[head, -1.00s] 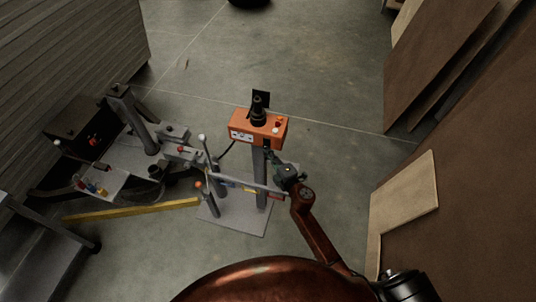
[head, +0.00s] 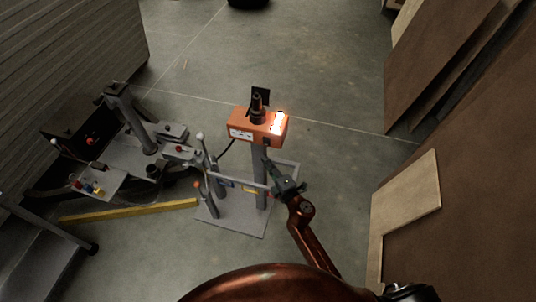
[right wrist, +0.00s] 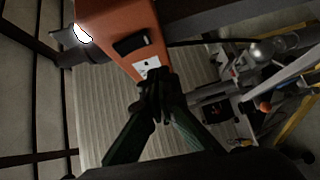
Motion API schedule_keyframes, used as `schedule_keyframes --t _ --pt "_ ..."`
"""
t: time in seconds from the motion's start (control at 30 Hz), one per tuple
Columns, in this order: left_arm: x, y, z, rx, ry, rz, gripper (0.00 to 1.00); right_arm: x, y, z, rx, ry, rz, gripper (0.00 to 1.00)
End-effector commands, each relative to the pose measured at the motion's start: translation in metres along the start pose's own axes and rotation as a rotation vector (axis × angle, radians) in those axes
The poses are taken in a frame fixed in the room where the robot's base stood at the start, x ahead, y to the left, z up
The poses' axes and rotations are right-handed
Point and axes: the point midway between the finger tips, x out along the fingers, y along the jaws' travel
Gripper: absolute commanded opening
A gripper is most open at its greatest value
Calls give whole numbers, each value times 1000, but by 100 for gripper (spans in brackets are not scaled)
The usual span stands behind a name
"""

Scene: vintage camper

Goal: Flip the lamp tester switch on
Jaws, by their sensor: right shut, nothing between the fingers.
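The lamp tester (head: 247,127) is an orange box on a grey post, with its lamp (head: 279,122) glowing brightly on top. In the right wrist view the orange box (right wrist: 112,22) fills the upper left, and the lit lamp (right wrist: 83,33) shows at its edge. The black rocker switch (right wrist: 131,43) is on the box's face, beside a white socket plate (right wrist: 147,68). My right gripper (right wrist: 156,98) is shut and empty, its tips close to the socket plate and below the switch. In the head view my right gripper (head: 270,163) is just below the box. My left gripper is not in view.
A grey stand base (head: 238,220) is under the tester. A grey machine bench (head: 112,172) with levers stands to the left, and a yellow bar (head: 130,210) lies near it. Brown boards (head: 470,190) lean at the right.

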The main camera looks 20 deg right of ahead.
Motion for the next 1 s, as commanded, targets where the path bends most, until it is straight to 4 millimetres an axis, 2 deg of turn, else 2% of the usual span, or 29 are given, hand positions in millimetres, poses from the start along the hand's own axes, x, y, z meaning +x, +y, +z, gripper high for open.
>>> schedule_keyframes --t 0.03,0.1,0.3,0.4,0.6,1.0 --pt "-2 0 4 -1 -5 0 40 -16 -3 6 0 -8 -4 0" --pt "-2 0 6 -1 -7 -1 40 -30 -5 3 -1 -4 -4 0" --pt "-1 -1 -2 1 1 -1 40 -66 -10 0 -2 2 -4 0" --pt "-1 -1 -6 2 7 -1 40 -77 -12 0 -1 3 -3 0" --pt "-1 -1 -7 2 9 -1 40 -87 -12 1 -2 1 -2 0" --pt "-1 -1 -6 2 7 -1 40 -87 -12 2 -3 0 -2 0"
